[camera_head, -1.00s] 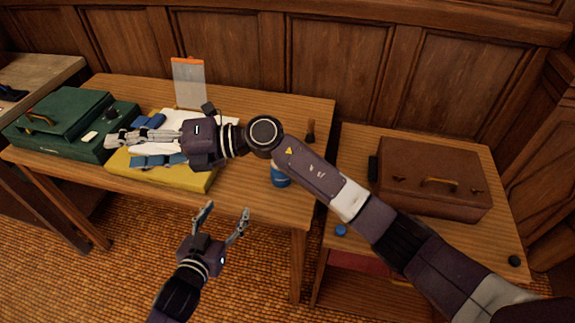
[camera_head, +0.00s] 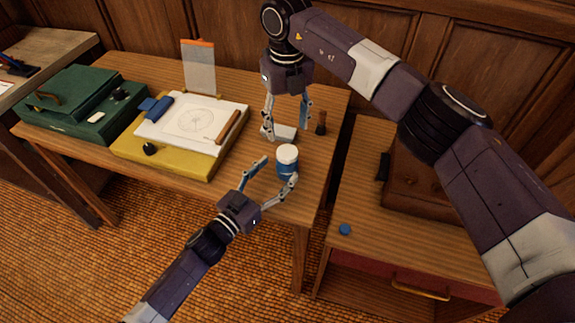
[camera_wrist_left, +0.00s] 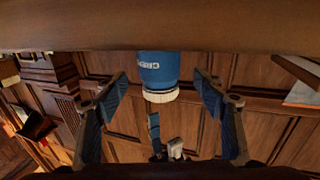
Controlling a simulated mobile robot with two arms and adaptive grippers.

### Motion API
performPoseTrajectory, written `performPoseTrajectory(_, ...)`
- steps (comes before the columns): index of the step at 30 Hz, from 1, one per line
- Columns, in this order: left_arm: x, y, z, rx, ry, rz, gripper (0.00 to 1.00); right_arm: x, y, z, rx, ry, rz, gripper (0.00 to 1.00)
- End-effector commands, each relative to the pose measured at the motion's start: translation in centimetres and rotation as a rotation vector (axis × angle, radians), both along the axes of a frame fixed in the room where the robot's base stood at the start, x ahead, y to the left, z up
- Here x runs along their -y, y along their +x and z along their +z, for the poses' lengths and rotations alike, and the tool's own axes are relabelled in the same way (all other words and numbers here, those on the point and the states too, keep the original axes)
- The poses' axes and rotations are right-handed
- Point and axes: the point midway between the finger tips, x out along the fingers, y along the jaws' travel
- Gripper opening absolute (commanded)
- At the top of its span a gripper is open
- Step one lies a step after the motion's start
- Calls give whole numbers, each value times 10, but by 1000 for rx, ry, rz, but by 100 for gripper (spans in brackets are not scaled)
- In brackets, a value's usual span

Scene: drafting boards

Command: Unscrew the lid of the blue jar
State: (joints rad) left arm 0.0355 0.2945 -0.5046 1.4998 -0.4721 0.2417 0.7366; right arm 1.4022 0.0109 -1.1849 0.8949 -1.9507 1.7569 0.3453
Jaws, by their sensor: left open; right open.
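The blue jar (camera_head: 286,170) stands upright near the front right of the long table, with its white lid (camera_head: 288,152) on top. In the left wrist view the jar (camera_wrist_left: 158,68) appears upside down, with the lid (camera_wrist_left: 160,96) lowest. My left gripper (camera_head: 280,169) is open, its fingers spread on either side of the jar; I cannot tell whether they touch it. My right gripper (camera_head: 287,130) is open and points down just behind the jar, apart from the lid.
A yellow drafting board (camera_head: 170,155) with paper and a wooden roll lies left of the jar. A green case (camera_head: 75,105) is further left. A dark brown brush-like item (camera_head: 321,123) stands right of my right gripper.

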Motion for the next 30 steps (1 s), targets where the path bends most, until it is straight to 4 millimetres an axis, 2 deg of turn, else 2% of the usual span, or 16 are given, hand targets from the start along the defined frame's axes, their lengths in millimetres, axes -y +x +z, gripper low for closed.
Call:
performPoseTrajectory(3,11,15,1,2,-1,0,64,0,0,0,-1,2,0,54)
performPoseTrajectory(7,18,24,0,0,0,0,64,0,0,0,0,2,1,54)
performPoseTrajectory(18,21,28,0,-1,1,0,64,-1,0,0,0,3,1,54)
performPoseTrajectory(30,21,28,0,-1,1,0,20,-1,0,0,0,3,1,54)
